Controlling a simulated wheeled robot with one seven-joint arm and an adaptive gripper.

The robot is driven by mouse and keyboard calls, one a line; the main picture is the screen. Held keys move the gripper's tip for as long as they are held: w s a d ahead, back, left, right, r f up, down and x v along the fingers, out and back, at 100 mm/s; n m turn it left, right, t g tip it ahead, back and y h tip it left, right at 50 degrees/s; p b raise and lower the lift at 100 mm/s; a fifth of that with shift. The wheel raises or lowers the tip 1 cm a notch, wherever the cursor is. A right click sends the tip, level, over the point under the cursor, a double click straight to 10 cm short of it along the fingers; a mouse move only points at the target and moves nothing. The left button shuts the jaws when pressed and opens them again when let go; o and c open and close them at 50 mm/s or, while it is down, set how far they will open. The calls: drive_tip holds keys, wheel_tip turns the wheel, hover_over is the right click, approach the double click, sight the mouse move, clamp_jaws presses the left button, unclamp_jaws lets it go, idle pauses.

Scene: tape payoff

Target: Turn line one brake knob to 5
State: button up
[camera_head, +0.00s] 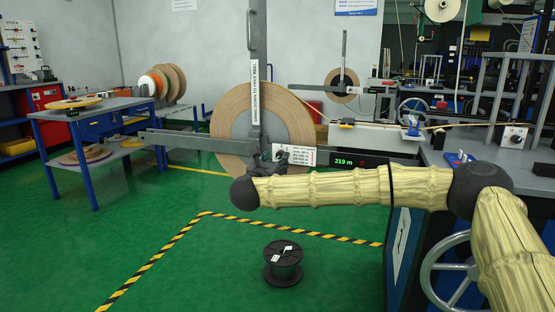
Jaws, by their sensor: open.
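A large tan tape roll (228,128) hangs upright on a grey post (257,40) in the middle of the head view. A white label plate (302,155) with small print sits low in front of the roll.
A green display reading about 219 m (345,162) is right of the plate. A grey horizontal bar (190,142) extends left of the post. A black spool (283,262) stands on the green floor inside striped tape. A blue-legged table (95,105) is at left. A handwheel (455,272) is at lower right.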

drive_tip(key=v, duration=0.8)
drive_tip(key=shift+s, duration=0.25)
drive_tip(key=shift+a, duration=0.1)
drive_tip(key=s+a+f+n+g+y, duration=0.1)
drive_tip(key=s+a+f+n+y, duration=0.15)
drive_tip(key=s+f+n, duration=0.6)
drive_tip(key=s+a+f+n+g+y, duration=0.1)
drive_tip(key=f+n+g+y, duration=0.3)
drive_tip(key=f, duration=1)
drive_tip(key=s+a+f+n+t+y, duration=0.15)
drive_tip(key=s+f+n, duration=0.45)
drive_tip(key=f, duration=0.6)
drive_tip(key=s+d+f+n+g, duration=0.4)
drive_tip(key=s+d+f+n, duration=0.3)
drive_tip(key=s+f, duration=0.3)
drive_tip(key=s+d+f+n+g, duration=0.4)
drive_tip(key=s+d+f+n, duration=0.2)
drive_tip(key=s+f, duration=0.4)
drive_tip(key=s+d+f+n+g+h, duration=0.1)
drive_tip(key=s+d+f+n+g, duration=0.2)
drive_tip(key=s+d, duration=0.65)
drive_tip(key=s+d+f+n+g+h, duration=0.1)
drive_tip(key=s+d+n+g+h, duration=0.3)
drive_tip(key=s+d, duration=0.6)
wheel_tip(320, 180, up, 36)
drive_tip(key=a+t+y+p, duration=0.1)
drive_tip(key=y+p, duration=0.1)
drive_tip(key=p, duration=3.4)
drive_tip(key=shift+a+n, duration=0.2)
drive_tip(key=shift+n, duration=0.15)
